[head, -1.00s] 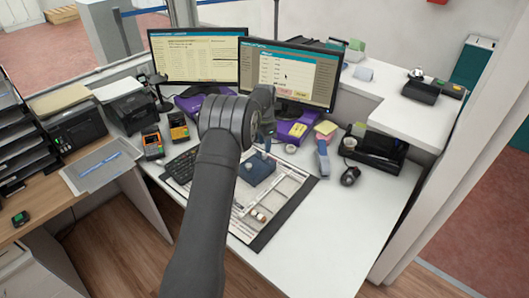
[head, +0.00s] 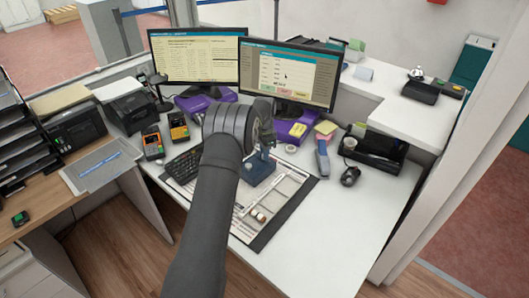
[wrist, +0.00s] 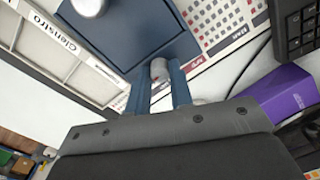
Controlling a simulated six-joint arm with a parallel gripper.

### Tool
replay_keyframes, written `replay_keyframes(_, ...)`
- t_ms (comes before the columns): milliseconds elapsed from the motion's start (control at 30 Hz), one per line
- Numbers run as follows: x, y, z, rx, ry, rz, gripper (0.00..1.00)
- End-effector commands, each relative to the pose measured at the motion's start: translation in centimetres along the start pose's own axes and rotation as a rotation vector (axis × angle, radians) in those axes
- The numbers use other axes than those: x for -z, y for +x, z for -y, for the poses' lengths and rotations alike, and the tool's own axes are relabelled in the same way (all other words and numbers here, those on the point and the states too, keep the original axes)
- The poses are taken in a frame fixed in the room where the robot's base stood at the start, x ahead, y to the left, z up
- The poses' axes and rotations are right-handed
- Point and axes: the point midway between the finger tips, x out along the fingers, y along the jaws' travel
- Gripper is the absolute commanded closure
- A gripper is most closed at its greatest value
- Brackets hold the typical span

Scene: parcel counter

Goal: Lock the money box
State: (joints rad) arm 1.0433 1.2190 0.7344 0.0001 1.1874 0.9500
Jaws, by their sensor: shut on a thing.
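The money box (head: 262,173) is a small dark blue box on the desk mat, partly hidden behind my arm in the head view. In the wrist view its blue lid (wrist: 135,40) fills the upper middle, with a round silver-grey knob (wrist: 90,6) on top. My gripper (wrist: 160,80) is at the box's edge, its two blue fingers close on either side of a small silver round-ended piece (wrist: 158,68). I cannot tell whether this piece is a key or part of the lock. In the head view my gripper (head: 266,150) is right above the box.
Two monitors (head: 290,70) stand behind the box. A keyboard (head: 183,165) lies to its left and a purple item (head: 291,131) behind it to the right. A stapler-like blue-grey tool (head: 322,158) and a black mouse (head: 350,177) are to the right. The desk's front right is clear.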

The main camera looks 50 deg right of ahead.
Motion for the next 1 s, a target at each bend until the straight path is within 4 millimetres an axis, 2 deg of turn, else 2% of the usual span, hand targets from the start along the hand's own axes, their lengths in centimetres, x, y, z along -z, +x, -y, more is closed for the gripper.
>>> replay_keyframes(367,0.02,-0.02,-0.02,-0.001,-0.099,0.001,1.00)
replay_keyframes(1000,0.04,-0.06,0.03,0.000,-0.669,0.000,1.00)
